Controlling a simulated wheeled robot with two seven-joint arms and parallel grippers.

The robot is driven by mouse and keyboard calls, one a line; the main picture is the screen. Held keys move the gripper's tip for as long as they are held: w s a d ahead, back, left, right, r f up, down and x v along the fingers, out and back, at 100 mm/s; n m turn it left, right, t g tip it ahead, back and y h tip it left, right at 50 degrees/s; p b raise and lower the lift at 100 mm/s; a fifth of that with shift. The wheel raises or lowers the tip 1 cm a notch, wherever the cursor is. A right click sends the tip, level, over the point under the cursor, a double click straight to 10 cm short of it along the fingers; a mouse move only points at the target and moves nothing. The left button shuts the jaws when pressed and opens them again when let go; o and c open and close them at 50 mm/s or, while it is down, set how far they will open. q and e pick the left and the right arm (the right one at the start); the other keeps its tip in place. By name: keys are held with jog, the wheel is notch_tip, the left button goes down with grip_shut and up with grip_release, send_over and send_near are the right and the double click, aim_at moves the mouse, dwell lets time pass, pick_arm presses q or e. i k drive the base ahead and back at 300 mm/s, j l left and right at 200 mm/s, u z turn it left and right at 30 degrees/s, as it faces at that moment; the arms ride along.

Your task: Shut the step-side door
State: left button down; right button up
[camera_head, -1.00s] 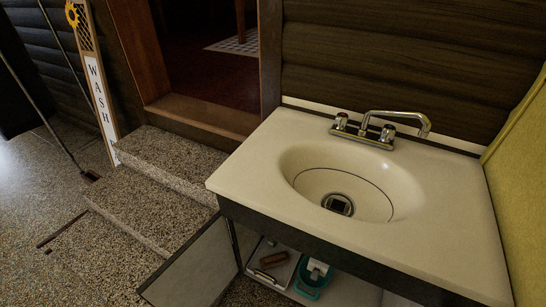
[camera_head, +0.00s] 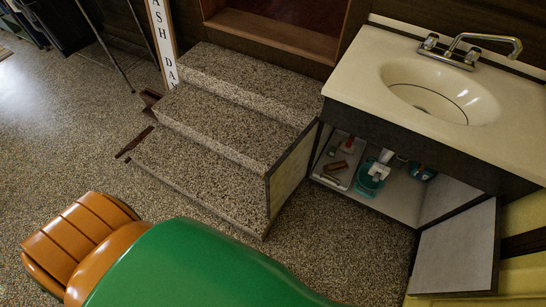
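The step-side door (camera_head: 291,175) is the left door of the cabinet under the sink. It stands open, swung out toward me beside the right end of the steps, with its pale inner face showing. The sink cabinet (camera_head: 430,140) is at the upper right, and its front is open. Its other door (camera_head: 455,254), at the lower right, also stands open. A green and orange link of my own arm fills the bottom left, but no fingertips show. Neither gripper is in view.
Speckled stone steps (camera_head: 225,120) stand close to the left of the door. Inside the cabinet are a teal bucket (camera_head: 369,183), a brown brush (camera_head: 335,168) and other small items on a tray. Speckled floor (camera_head: 340,245) is clear in front of the cabinet.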

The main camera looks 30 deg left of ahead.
aim_at(286, 175)
jog(key=j+z, duration=0.15)
jog(key=j, duration=0.2)
jog(key=k+j+z, duration=0.15)
jog(key=j, duration=0.25)
jog(key=k+j+z, duration=0.1)
jog(key=j, duration=0.25)
jog(key=k+j+z, duration=0.15)
jog(key=j, duration=0.2)
jog(key=k+j+z, duration=0.15)
jog(key=j, duration=0.2)
jog(key=i+j+z, duration=0.2)
jog(key=j, duration=0.25)
jog(key=j+z, duration=0.2)
jog(key=j, duration=0.25)
